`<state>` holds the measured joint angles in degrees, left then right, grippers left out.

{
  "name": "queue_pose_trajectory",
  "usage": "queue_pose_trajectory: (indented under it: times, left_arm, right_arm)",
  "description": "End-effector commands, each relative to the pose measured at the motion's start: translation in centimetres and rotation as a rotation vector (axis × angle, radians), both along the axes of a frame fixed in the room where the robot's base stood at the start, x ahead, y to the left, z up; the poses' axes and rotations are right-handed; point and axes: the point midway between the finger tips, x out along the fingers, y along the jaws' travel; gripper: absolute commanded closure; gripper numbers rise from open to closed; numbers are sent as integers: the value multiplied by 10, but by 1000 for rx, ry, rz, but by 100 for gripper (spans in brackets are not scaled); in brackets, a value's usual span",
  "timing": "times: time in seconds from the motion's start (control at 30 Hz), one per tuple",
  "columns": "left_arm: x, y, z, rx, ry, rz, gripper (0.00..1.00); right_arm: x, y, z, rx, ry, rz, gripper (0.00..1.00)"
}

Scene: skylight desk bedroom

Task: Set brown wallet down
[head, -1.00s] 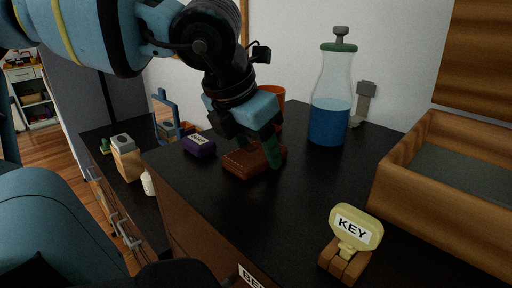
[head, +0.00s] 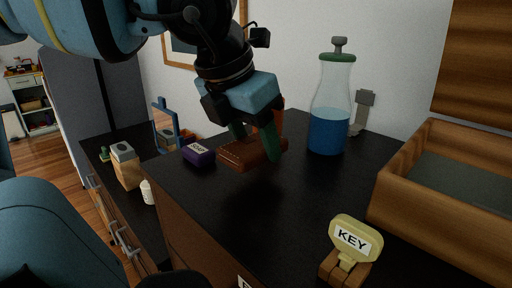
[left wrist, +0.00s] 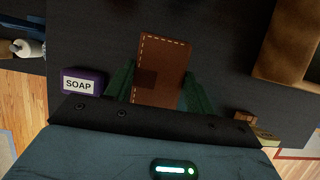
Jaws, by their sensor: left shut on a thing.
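The brown wallet (head: 241,153) has pale stitching along its edge. My left gripper (head: 256,147) is shut on it, with one green finger on each side. In the left wrist view the wallet (left wrist: 160,72) lies between the two green fingers (left wrist: 160,92). In the head view a dark shadow lies on the black desk top (head: 262,205) below the wallet, and the wallet looks to be a little above the surface. My right gripper is not in view.
A purple soap box (head: 198,155) is left of the wallet. A flask of blue liquid (head: 328,128) stands behind, to the right. A wooden tray (head: 395,190) is at the right, and a yellow key tag (head: 356,240) at the front. The desk middle is clear.

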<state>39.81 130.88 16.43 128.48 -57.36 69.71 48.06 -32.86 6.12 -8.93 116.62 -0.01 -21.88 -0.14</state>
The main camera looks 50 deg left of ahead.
Motion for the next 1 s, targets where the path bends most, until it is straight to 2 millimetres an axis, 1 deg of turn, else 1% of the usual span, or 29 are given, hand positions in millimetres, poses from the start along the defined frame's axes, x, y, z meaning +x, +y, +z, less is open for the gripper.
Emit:
queue_pose_trajectory:
  times: [0.03,0.3,0.5,0.7,0.83,1.0]
  left_arm:
    - [-8,-7,-1,4,-2,-3,73]
    - [-56,-49,5,5,-3,-1,73]
    - [-86,-75,9,4,-2,1,73]
    - [-103,-90,12,3,-1,0,73]
    - [-107,-94,12,1,0,2,73]
    - [-108,-95,13,1,0,1,73]
  right_arm:
    - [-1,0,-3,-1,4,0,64]
    - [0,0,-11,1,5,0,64]
    - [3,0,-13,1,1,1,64]
    - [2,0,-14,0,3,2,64]
    - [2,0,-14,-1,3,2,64]
    - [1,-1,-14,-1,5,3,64]
